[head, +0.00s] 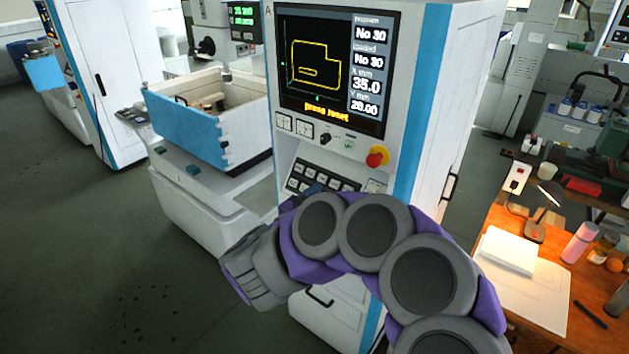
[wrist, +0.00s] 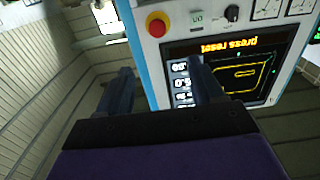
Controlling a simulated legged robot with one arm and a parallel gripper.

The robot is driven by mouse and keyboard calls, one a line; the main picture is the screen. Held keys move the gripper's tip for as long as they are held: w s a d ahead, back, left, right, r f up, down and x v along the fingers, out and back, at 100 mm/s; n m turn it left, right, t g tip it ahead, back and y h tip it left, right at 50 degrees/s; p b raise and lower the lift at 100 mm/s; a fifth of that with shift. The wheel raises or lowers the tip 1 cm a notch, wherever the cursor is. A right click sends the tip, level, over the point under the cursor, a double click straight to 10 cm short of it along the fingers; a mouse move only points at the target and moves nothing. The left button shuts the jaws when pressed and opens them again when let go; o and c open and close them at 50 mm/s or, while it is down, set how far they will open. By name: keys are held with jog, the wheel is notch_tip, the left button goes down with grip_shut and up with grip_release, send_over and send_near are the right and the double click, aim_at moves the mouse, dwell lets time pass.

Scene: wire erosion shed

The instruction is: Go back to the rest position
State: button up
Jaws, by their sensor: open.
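My arm reaches up from the bottom right of the head view and bends to the left in front of the machine's control cabinet (head: 424,120). In the head view my arm links hide most or all of my gripper. In the wrist view my gripper (wrist: 163,84) is open, its two dark fingers apart with nothing between them. Beyond the fingers, the screen (head: 325,75) appears upside down in the wrist view (wrist: 235,72). The screen reads "press reset" and shows a yellow outline. A red knob on a yellow base (head: 377,157) sits below the screen, clear of my arm.
A keypad (head: 318,177) on the cabinet is partly covered by my arm. A blue-fronted work tank (head: 190,125) stands to the left. A wooden bench (head: 495,217) with papers, a lamp and a pink bottle (head: 580,243) is at the right. The floor (head: 90,250) at left is clear.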

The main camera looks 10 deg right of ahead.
jog(key=w+a+r+n+t+y+b, duration=0.2)
jog(key=w+a+n+t+y+b, duration=0.25)
jog(key=a+y, duration=0.75)
jog(key=s+a+f+n+g+y+b, duration=0.2)
jog(key=s+a+f+n+g+y, duration=0.25)
jog(key=s+a+n+y, duration=0.3)
jog(key=s+d+f+g+h+b, duration=0.1)
jog(key=s+d+f+g, duration=0.3)
jog(key=s, duration=0.7)
jog(key=s+d+f+m+g+h+b, duration=0.1)
jog(key=s+d+f+g+h+b, duration=0.1)
jog(key=s+d+f+g, duration=0.2)
jog(key=s+d+f+g+h+b, duration=0.2)
jog(key=s+d+f, duration=0.6)
jog(key=s, duration=1.2)
jog(key=g, duration=0.2)
jog(key=shift+s+d+f+m+g, duration=0.2)
jog(key=shift+f+m+g, duration=0.1)
jog(key=shift+f+g, duration=0.1)
jog(key=shift+w, duration=0.1)
